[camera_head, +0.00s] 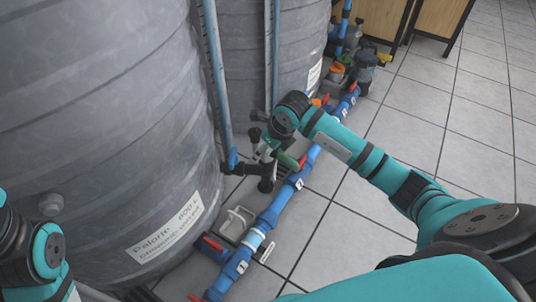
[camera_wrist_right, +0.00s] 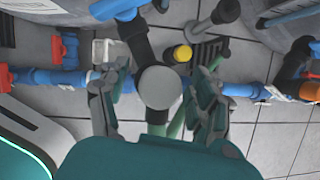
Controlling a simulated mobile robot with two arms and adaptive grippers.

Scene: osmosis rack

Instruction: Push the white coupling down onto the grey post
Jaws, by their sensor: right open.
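My right gripper (camera_head: 273,152) reaches down beside the blue pipe line in the head view. In the right wrist view its two fingers (camera_wrist_right: 157,98) are apart, one on each side of a pale grey round top. This round top (camera_wrist_right: 160,87) is seen from above and may be the white coupling or the top of the grey post; I cannot tell which. I cannot tell whether the fingers touch it. A black fitting (camera_wrist_right: 136,38) adjoins it. In the head view the gripper hides most of this spot. My left gripper is out of view; only part of the left arm shows.
Large grey tanks (camera_head: 110,120) fill the left. A blue pipe (camera_head: 270,215) with red-handled valves runs along the floor beside them. A yellow-topped part (camera_wrist_right: 182,53) stands close to the gripper. The tiled floor (camera_head: 440,110) at right is clear.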

